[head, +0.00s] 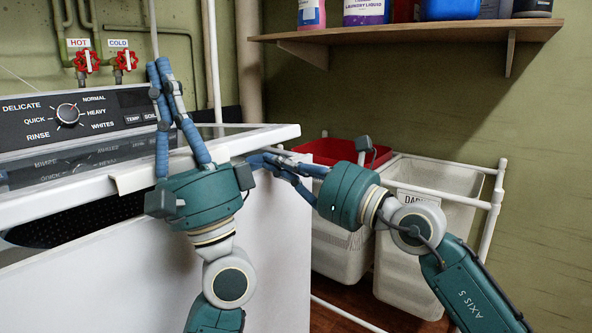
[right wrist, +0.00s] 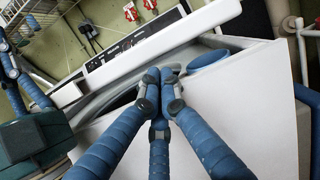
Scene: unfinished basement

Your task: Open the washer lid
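The white washer (head: 200,265) stands at the left in the head view. Its lid (head: 235,143) is partly raised, and the dark perforated drum (head: 75,230) shows through the gap below its front edge. My left gripper (head: 158,70) points up in front of the lid edge, with its fingertips together and nothing seen between them. My right gripper (head: 262,160) is at the right end of the lid, below its edge. In the right wrist view its fingertips (right wrist: 162,75) are together in front of the opening under the lid (right wrist: 165,40). Contact with the lid is unclear.
The control panel (head: 100,108) is behind the lid, below two red valves (head: 106,61). White laundry bins (head: 425,185) in a pipe frame stand right of the washer. A wooden shelf (head: 420,31) with bottles hangs above them. A blue round thing (right wrist: 208,59) sits near the washer's corner.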

